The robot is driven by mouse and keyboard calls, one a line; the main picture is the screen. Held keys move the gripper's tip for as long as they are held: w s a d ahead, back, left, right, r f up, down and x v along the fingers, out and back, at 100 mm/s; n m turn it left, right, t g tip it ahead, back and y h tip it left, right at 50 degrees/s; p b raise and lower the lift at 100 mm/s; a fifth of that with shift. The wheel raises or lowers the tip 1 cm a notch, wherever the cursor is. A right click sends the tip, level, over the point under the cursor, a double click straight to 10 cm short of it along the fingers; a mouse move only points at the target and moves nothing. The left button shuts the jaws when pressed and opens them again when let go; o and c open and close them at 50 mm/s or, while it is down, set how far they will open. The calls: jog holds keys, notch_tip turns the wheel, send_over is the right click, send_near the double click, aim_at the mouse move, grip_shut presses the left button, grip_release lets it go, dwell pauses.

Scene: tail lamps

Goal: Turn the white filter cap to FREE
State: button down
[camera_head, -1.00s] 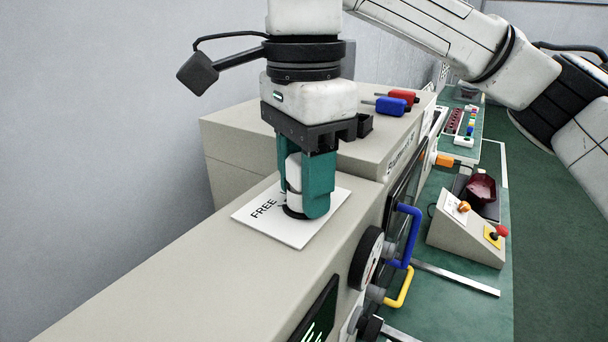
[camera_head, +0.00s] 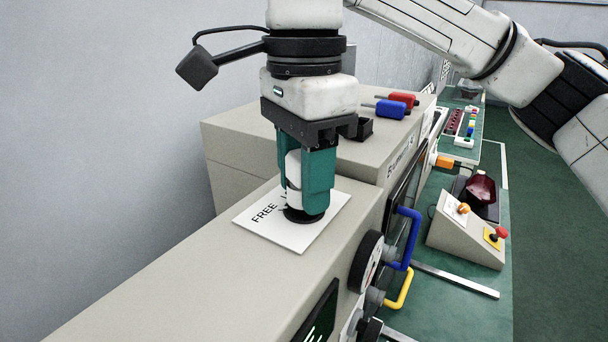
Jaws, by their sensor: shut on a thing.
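The white filter cap (camera_head: 294,172) stands upright on a dark round base on top of the beige cabinet. My gripper (camera_head: 307,188) points straight down and is shut on the cap, with its green fingers on either side of it. The fingers hide much of the cap. A white label plate (camera_head: 289,237) lies flat under the base, and the word FREE shows on its left part. Any mark on the cap that would tell its setting is hidden.
A higher beige block behind carries a blue-handled tool (camera_head: 391,108) and a red-handled tool (camera_head: 404,98). A blue handle (camera_head: 407,237) and a yellow handle (camera_head: 399,290) stick out from the cabinet's right face. A sloped control box (camera_head: 463,232) stands on the green bench.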

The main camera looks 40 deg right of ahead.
jog(key=shift+r+p, duration=0.7)
jog(key=shift+r, duration=0.45)
jog(key=shift+r+p, duration=0.6)
jog(key=shift+r, duration=0.25)
jog(key=shift+f, duration=0.1)
